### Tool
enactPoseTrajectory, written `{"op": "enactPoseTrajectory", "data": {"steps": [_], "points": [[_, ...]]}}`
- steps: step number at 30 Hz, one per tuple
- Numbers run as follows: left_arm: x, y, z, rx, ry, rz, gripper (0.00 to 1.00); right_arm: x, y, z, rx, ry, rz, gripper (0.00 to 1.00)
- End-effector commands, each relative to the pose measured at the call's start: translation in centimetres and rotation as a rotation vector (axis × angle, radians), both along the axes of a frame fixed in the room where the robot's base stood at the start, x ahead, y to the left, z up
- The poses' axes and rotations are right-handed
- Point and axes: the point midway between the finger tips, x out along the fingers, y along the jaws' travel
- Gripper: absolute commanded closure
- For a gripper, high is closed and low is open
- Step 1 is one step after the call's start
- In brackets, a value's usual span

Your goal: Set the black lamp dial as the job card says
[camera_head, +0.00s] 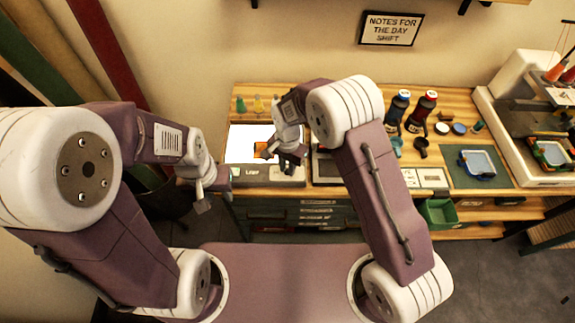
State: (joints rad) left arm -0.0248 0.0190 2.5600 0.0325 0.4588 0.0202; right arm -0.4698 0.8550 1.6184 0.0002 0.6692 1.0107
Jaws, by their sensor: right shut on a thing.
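The light box has a bright white top (239,140) and a grey front panel (262,173) with small labels. My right gripper (287,163) is over the right part of this front panel, pointing down. It is shut on the black lamp dial, which is mostly hidden by the fingers; its setting cannot be read. Two small white cards (432,178) lie to the right on the table; their print is too small to read, and I cannot tell if one is the job card. My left gripper (202,203) hangs left of the table, away from the dial; its jaws are unclear.
A small orange piece (261,147) lies on the lit top. Small bottles (258,104) stand behind it. Dark bottles (421,112), a green mat (455,180) and a sewing machine (521,78) are to the right. A green bin (438,214) sits below the table's front edge.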

Motion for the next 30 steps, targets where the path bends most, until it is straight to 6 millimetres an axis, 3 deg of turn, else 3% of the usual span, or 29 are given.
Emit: {"op": "enactPoseTrajectory", "data": {"steps": [18,30], "points": [[0.0,0.0,1.4,0.000,0.000,0.000,0.64,0.1,0.0,0.2,0.001,-0.003,-0.543,1.00],[0.0,0.0,1.7,0.000,0.000,0.000,0.64,0.2,0.0,0.1,0.002,-0.005,-0.732,1.00]]}}
